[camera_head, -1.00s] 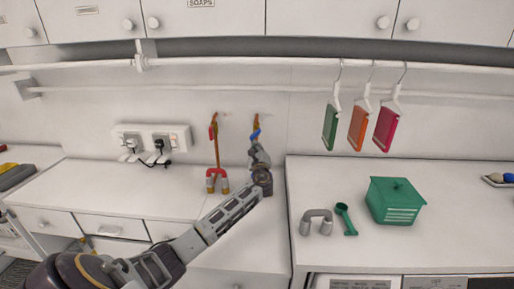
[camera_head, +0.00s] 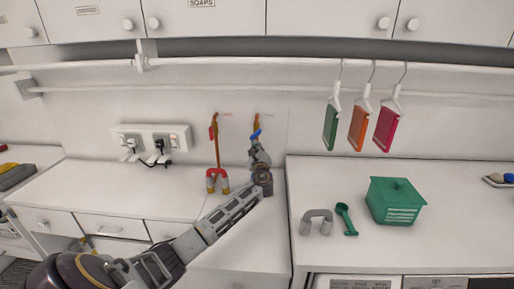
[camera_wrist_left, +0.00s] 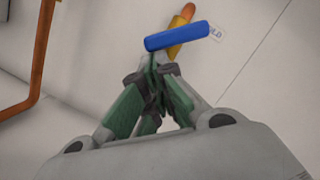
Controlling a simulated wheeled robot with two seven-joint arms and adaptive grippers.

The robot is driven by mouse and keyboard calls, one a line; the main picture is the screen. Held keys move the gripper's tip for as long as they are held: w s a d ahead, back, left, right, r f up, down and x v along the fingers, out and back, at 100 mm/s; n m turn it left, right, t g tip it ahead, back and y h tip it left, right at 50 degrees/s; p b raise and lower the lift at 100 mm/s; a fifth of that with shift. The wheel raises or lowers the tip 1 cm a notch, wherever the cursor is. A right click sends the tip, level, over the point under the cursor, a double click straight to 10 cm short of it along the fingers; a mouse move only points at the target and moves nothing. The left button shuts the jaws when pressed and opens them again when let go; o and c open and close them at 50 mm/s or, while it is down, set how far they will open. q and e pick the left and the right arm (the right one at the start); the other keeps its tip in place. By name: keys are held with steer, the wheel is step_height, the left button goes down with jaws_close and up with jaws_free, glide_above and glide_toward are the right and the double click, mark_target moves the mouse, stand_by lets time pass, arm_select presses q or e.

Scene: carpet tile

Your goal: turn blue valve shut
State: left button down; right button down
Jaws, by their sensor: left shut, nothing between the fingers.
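The blue valve handle (camera_head: 255,134) is a short blue lever on a brass-coloured pipe (camera_head: 257,120) that comes out of the back wall. In the left wrist view the blue handle (camera_wrist_left: 177,36) lies across the brass fitting (camera_wrist_left: 174,50), slightly tilted, its right end higher. My left gripper (camera_head: 256,146) is shut and empty, its fingertips just at the handle. In the left wrist view the shut gripper (camera_wrist_left: 154,62) has its tips right below the handle's left half; I cannot tell whether they touch. My right gripper does not show.
A power strip (camera_head: 152,137) is further left. Hanging cards (camera_head: 358,128), a green box (camera_head: 395,200) and a green scoop (camera_head: 346,220) are right.

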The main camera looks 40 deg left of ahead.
arm_select(q)
steer(key=v, duration=1.2)
stand_by(0.4)
steer(key=shift+r, duration=0.1)
